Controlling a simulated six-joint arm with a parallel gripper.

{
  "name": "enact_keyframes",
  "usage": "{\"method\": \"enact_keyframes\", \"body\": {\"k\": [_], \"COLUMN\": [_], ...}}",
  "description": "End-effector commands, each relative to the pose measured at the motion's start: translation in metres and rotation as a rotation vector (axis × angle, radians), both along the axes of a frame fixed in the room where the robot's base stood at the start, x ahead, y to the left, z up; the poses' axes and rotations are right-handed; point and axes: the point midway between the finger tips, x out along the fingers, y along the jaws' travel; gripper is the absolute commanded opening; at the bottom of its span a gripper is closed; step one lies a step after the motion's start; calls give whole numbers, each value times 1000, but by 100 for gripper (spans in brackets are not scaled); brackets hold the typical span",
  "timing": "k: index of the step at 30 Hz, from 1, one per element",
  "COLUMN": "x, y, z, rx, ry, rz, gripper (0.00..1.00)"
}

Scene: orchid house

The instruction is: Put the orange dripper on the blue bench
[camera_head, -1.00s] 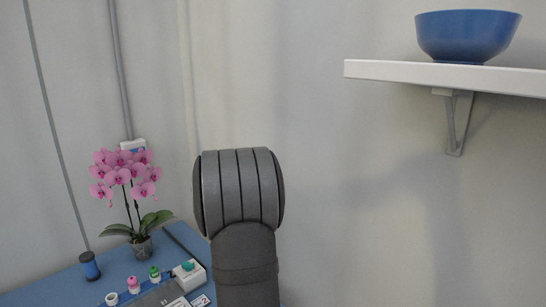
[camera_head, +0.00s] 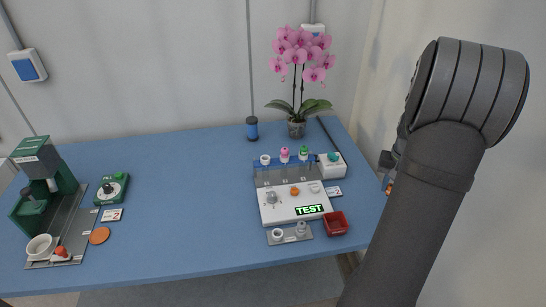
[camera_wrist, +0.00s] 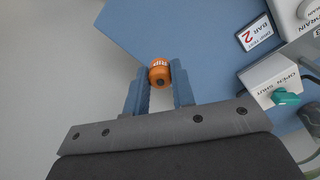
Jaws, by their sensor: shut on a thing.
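The orange dripper (camera_wrist: 159,68) is between the blue fingers of my gripper (camera_wrist: 158,82) in the wrist view, held near the fingertips. In the head view my gripper (camera_head: 387,170) is at the right, partly hidden behind my arm, with a bit of the orange dripper (camera_head: 389,188) showing. The blue bench (camera_head: 190,170) fills the middle of the head view. My gripper appears by its right edge. In the wrist view the bench (camera_wrist: 205,45) lies beyond the dripper, with grey ground to the left. The height above it is hard to tell.
A white panel reading TEST (camera_head: 283,213), a rack with white, pink and green drippers (camera_head: 303,153), a red tray (camera_head: 335,223) and an orchid (camera_head: 297,128) stand on the bench's right part. A green machine (camera_head: 40,170) is far left. The bench's middle is clear.

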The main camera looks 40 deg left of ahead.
Motion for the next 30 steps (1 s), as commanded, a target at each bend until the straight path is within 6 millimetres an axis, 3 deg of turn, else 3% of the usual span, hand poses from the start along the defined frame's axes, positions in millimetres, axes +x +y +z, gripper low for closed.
{"method": "enact_keyframes", "body": {"k": [1, 7, 15, 21, 30], "x": [2, -5, -38, -62, -70], "y": [25, 111, 217, 260, 273], "z": [10, 47, 97, 120, 127], "rx": [1, 1, 0, -1, -1], "ry": [-3, -4, -3, -1, 1], "rz": [80, 390, 780, 958, 1015], "gripper": [2, 2, 2, 2, 2]}}
